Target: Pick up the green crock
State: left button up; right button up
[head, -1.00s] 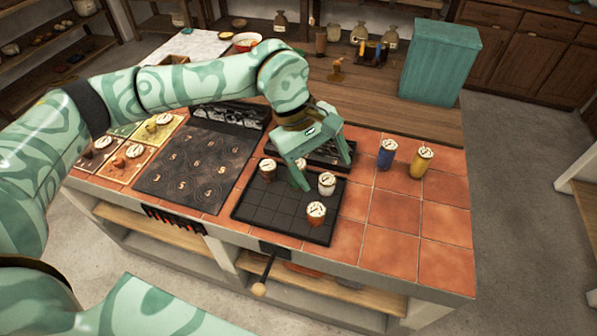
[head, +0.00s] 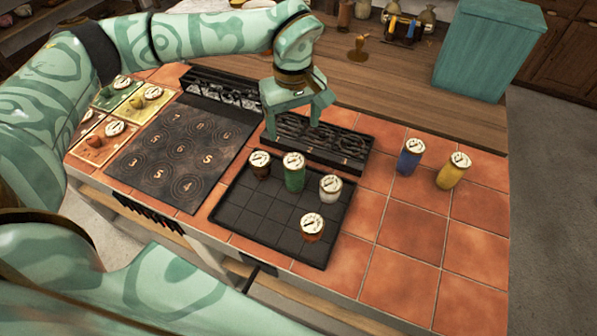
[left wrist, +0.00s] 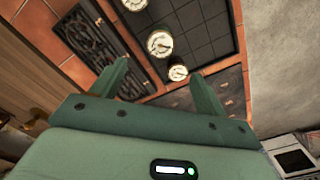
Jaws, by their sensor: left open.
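The green crock (head: 294,175) stands upright on the dark gridded tray (head: 262,222), between a brown crock (head: 260,168) and a white crock (head: 331,190). Its pale marked lid shows. My left gripper (head: 295,120) is open and empty, above the grate behind the crock row, apart from the green crock. In the left wrist view, the open fingers (left wrist: 158,70) point toward the row, and the middle lid (left wrist: 160,43) appears to be the green crock's. My right gripper is not in view.
An orange crock (head: 312,228) stands nearer on the tray. Blue (head: 409,158) and yellow (head: 453,171) crocks stand on the tiles to the right. A numbered dark plate (head: 180,155) lies left of the tray. A teal box (head: 490,50) stands behind.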

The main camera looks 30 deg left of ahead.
aim_at(294, 160)
pick_arm(q)
notch_tip(294, 160, down, 9)
jog(key=shift+s+f+b, duration=0.15)
jog(key=shift+f+b, duration=0.05)
jog(key=shift+b, duration=0.6)
notch_tip(294, 160, down, 5)
jog(key=shift+f+b, duration=0.1)
jog(key=shift+b, duration=0.6)
jog(key=c, duration=1.3)
